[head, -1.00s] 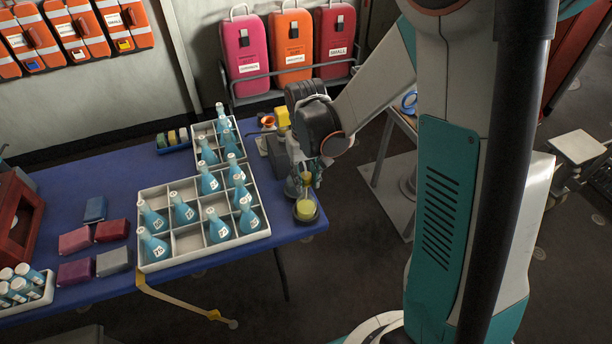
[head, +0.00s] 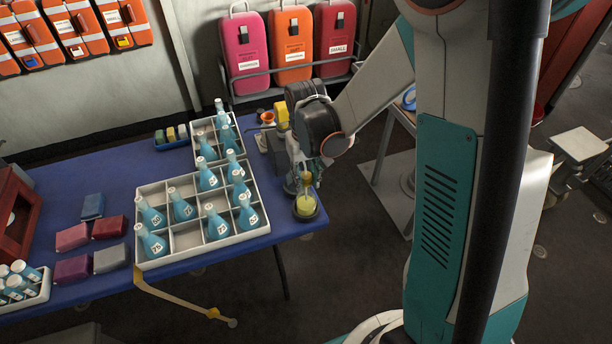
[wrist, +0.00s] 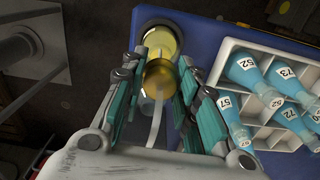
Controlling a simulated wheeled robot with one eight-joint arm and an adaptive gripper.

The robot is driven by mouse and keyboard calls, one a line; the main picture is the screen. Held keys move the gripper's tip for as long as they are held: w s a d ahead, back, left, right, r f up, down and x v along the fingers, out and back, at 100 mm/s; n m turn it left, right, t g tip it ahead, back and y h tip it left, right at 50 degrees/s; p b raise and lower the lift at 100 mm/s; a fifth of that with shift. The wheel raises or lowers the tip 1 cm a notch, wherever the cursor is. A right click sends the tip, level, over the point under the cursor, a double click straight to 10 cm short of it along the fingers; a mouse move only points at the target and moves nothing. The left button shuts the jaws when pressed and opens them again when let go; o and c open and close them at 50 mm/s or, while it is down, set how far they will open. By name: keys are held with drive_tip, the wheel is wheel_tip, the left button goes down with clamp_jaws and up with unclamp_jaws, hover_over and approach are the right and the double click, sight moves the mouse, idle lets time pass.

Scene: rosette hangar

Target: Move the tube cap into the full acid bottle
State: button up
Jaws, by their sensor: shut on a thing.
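My gripper (wrist: 160,72) is shut on a small amber, rounded piece, seemingly the tube cap (wrist: 159,80), with a pale strip or tube running from it between the fingers. In the head view my gripper (head: 305,178) hangs at the right end of the blue table, just above a flask of yellow liquid, seemingly the full acid bottle (head: 306,207). In the wrist view this bottle (wrist: 161,38) stands upright beyond the fingertips. The cap overlaps its near side there, so I cannot tell whether they touch. My fingers hide part of the cap.
White divided crates (head: 204,244) with several numbered blue flasks stand close to the left of my gripper. A grey device with a yellow top (head: 281,117) stands behind it. The table's right edge is very near the bottle; dark floor lies beyond.

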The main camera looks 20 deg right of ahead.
drive_tip(key=shift+f+b, duration=1.55)
drive_tip(key=shift+f, duration=0.45)
drive_tip(key=o, duration=0.8)
drive_tip(key=shift+o, duration=0.2)
drive_tip(key=o, duration=0.5)
drive_tip(key=shift+r, duration=0.1)
drive_tip(key=shift+r+p, duration=2)
drive_tip(key=shift+r, duration=0.7)
